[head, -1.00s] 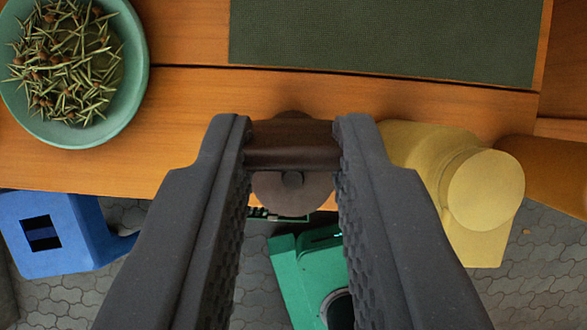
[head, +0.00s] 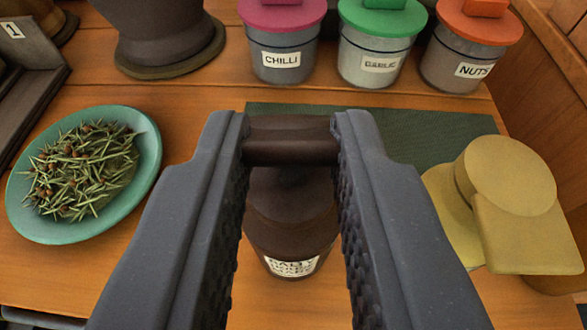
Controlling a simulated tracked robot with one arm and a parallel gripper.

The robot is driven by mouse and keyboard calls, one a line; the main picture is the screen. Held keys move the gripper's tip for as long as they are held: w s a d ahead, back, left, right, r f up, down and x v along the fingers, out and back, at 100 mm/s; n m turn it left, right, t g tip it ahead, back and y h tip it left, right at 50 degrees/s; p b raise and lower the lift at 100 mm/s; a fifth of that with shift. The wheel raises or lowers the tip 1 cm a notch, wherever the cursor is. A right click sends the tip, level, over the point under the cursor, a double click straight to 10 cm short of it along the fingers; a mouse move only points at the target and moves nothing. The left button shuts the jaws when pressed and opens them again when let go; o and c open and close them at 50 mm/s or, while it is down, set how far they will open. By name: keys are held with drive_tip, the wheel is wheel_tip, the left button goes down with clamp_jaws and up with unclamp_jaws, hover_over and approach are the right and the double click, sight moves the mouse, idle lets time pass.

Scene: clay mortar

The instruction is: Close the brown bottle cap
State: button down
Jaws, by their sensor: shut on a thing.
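My gripper (head: 291,140) is shut on a dark brown rounded piece (head: 291,150), which looks like the bottle's cap, lying crosswise between both fingertips. The piece is in line with the bottle's dark upper part. I cannot tell whether the two touch, since the piece and the fingers hide the bottle's mouth.
A green plate (head: 150,185) of spiky sprigs is at left. Lidded jars marked chilli (head: 284,62), garlic (head: 375,60) and nuts (head: 462,62) stand behind a dark green mat (head: 430,128). A yellow object (head: 505,200) is close on the right. A dark pot (head: 168,35) stands back left.

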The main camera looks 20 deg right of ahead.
drive_tip(key=f+t+b, duration=0.1)
drive_tip(key=t+b, duration=0.1)
drive_tip(key=b, duration=0.2)
drive_tip(key=s+f+t+h+b, duration=0.1)
drive_tip(key=f+t+b, duration=0.1)
drive_tip(key=b, duration=0.1)
drive_tip(key=f+t+h+b, duration=0.1)
drive_tip(key=t+b, duration=0.1)
drive_tip(key=b, duration=0.2)
drive_tip(key=shift+s+a+f+t+b, duration=0.2)
drive_tip(key=shift+s+f+t+b, duration=0.1)
drive_tip(key=shift+t, duration=0.1)
drive_tip(key=shift+r, duration=0.1)
drive_tip(key=c, duration=1.2)
unclamp_jaws()
drive_tip(key=shift+c, duration=0.2)
